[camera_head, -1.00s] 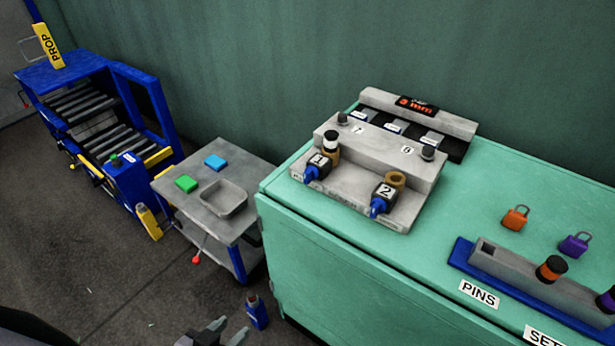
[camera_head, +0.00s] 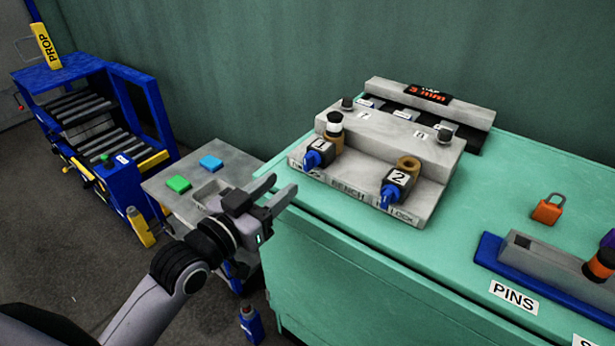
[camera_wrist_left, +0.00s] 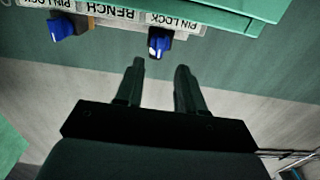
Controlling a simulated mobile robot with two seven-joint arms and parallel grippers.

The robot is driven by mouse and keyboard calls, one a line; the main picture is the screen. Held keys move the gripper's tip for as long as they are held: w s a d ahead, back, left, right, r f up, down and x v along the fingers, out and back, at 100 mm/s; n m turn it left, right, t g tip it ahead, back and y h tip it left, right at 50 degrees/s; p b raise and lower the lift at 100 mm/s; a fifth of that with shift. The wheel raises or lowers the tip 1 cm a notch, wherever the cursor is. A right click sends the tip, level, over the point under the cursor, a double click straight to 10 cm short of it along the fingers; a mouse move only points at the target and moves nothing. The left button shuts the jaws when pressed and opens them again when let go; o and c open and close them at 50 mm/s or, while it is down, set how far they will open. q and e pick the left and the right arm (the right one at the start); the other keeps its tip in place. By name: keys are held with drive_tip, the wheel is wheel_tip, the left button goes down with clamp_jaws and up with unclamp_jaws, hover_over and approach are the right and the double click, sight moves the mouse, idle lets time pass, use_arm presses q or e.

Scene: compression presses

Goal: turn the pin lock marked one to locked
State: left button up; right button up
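Pin lock one is a black block marked 1 with a blue knob (camera_head: 312,160) on the bench fixture's front left. A black-and-white topped pin (camera_head: 334,122) stands upright behind it. Pin lock two has a blue knob (camera_head: 390,194) to its right, with an open brass ring behind. My left gripper (camera_head: 280,187) is open and empty, left of lock one and apart from it. In the left wrist view, which is upside down, a blue knob (camera_wrist_left: 158,43), apparently lock one's, lies just beyond the gap between the fingers (camera_wrist_left: 160,67). My right gripper is not in view.
The fixture (camera_head: 340,190) stands on a green cabinet (camera_head: 480,225). A 3 mm display (camera_head: 428,93) is behind it. A blue PINS tray (camera_head: 490,250) and orange padlock (camera_head: 547,209) are at right. A grey cart (camera_head: 235,160) stands left, beneath my left arm.

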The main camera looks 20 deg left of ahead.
sight(305, 164)
use_arm(q)
drive_tip(key=shift+x, duration=3.5)
drive_tip(key=shift+c, duration=0.3)
clamp_jaws()
